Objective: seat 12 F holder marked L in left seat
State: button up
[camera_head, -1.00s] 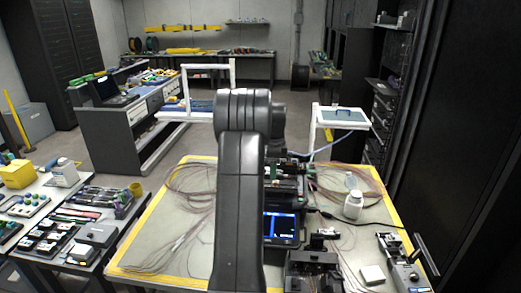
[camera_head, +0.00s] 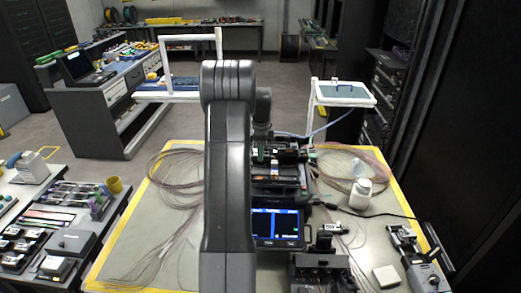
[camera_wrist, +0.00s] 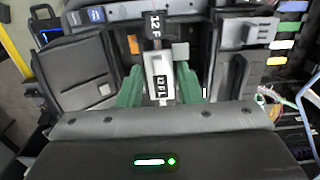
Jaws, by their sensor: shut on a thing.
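My gripper (camera_wrist: 160,88) shows in the wrist view as two green fingers, shut on the 12 F holder marked L (camera_wrist: 160,68). The holder is a pale plate with a black "12 F L" label between the fingers. A dark block with a "12 F" label stands just beyond it. Both are over the middle of the black fusion splicer (camera_wrist: 80,75). I cannot tell whether the holder touches its seat, as the fingers and holder hide what is beneath. In the head view the splicer (camera_head: 275,188) stands behind its lit screen (camera_head: 275,228), and my arm hides part of it.
On the work mat, a white bottle (camera_head: 360,194) stands right of the splicer. A black device (camera_head: 322,270) and a small white block (camera_head: 387,277) are near the front right. Loose fibre coils lie left and right. A side table (camera_head: 45,215) with tools stands left.

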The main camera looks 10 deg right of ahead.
aim_at(261, 171)
jog(key=shift+f+b, duration=1.65)
jog(key=shift+f, duration=1.35)
jog(key=shift+f, duration=0.15)
jog(key=o, duration=1.1)
notch_tip(261, 171, up, 14)
jog(key=shift+f+b, duration=0.1)
jog(key=shift+b, duration=0.8)
